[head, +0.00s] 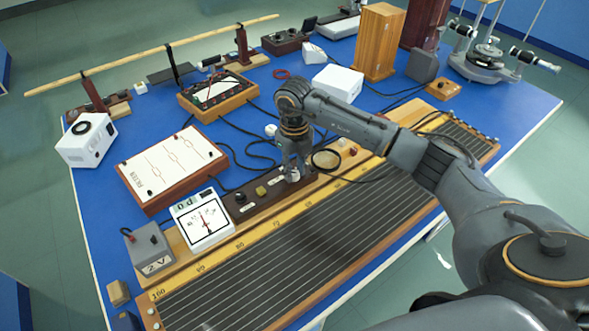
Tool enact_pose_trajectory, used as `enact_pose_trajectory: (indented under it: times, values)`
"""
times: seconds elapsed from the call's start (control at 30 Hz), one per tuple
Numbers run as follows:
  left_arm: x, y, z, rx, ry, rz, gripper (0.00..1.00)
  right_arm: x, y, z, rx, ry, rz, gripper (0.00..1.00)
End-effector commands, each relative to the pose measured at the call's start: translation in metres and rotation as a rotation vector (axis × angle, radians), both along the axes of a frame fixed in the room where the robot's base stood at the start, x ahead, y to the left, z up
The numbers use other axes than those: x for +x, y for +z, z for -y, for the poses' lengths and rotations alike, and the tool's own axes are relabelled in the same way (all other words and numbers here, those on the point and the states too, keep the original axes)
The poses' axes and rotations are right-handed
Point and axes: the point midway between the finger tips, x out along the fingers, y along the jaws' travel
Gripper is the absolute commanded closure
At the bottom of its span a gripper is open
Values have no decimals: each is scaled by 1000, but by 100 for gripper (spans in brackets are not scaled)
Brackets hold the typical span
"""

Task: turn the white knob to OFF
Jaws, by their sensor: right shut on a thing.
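My right gripper (293,176) reaches down over a dark wooden strip (228,222) with knobs on it. Its fingers are shut on the white knob (293,172), which is mostly hidden between them. Any marks around the knob, including OFF, are too small or covered, so I cannot tell its setting. A black knob (240,198) and a yellowish knob (261,190) sit on the same strip, to the left of the gripper. My left gripper is not in view.
A white meter (202,219) and a grey 2 V box (148,246) stand left of the strip. A long wire board with a yellow scale (245,237) runs along the front. A white panel (172,163), loose cables (262,133) and a white box (338,82) lie behind.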

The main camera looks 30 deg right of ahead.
Motion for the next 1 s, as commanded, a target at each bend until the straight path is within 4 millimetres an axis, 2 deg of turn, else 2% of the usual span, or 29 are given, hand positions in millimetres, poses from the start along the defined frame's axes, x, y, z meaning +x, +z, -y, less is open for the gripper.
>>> enact_pose_trajectory:
  times: [0.5,0.7,1.0]
  values:
    - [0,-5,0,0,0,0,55,0,1,1,-1,-457,1,100]
    - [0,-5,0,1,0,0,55,1,1,1,0,-574,2,100]
    - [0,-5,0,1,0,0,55,1,1,1,0,-660,3,100]
